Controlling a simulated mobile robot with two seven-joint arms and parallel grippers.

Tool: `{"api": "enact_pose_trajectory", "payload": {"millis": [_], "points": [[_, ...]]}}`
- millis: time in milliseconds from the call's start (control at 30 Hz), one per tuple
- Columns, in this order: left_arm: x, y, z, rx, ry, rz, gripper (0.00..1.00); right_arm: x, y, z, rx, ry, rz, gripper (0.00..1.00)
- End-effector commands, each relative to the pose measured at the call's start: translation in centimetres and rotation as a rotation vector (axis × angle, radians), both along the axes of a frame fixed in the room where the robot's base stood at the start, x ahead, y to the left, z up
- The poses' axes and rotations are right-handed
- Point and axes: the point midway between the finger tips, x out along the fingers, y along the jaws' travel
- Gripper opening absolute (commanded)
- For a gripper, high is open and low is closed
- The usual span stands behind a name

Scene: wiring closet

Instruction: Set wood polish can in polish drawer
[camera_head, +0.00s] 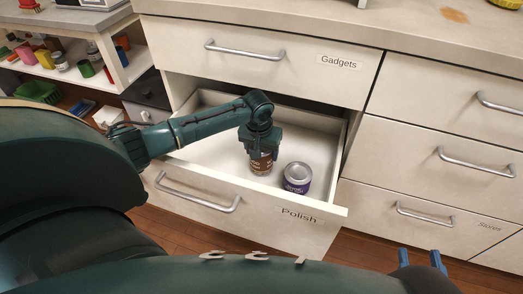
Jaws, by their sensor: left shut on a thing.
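The polish drawer (255,213), labelled "Polish", is pulled open below the drawer labelled "Gadgets". My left gripper (261,152) reaches down into it and is shut on a brown can (261,164). The can is upright, with its top hidden by the fingers. Its label is too small to read, and I cannot tell whether its base touches the drawer floor. A purple can (297,178) with a silver lid stands in the drawer just right of the brown can. My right gripper (421,259) is at the bottom right, its two blue fingers apart and empty.
The gadgets drawer (260,55) is closed above. More closed drawers (440,155) stand on the right under the countertop (300,20). A shelf with several cups and jars (70,65) is at the far left. The left part of the open drawer's floor is clear.

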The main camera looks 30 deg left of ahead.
Motion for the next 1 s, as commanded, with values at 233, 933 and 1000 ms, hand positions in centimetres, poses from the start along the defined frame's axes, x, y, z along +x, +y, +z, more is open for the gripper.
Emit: {"api": "enact_pose_trajectory", "payload": {"millis": [233,933,1000], "points": [[0.0,0.0,-0.2,0.0,0.001,0.0,0.79,0.0,0.0,0.0,0.0,0.003,-0.002,0.36],[-0.8,-0.2,6.3,-0.001,-0.001,-0.001,0.85,-0.4,-0.7,0.3,-0.009,0.165,-0.029,0.36],[-1.0,-0.3,7.8,-0.002,-0.001,0.0,0.85,-0.6,-0.8,0.3,-0.01,0.204,-0.031,0.36]]}}
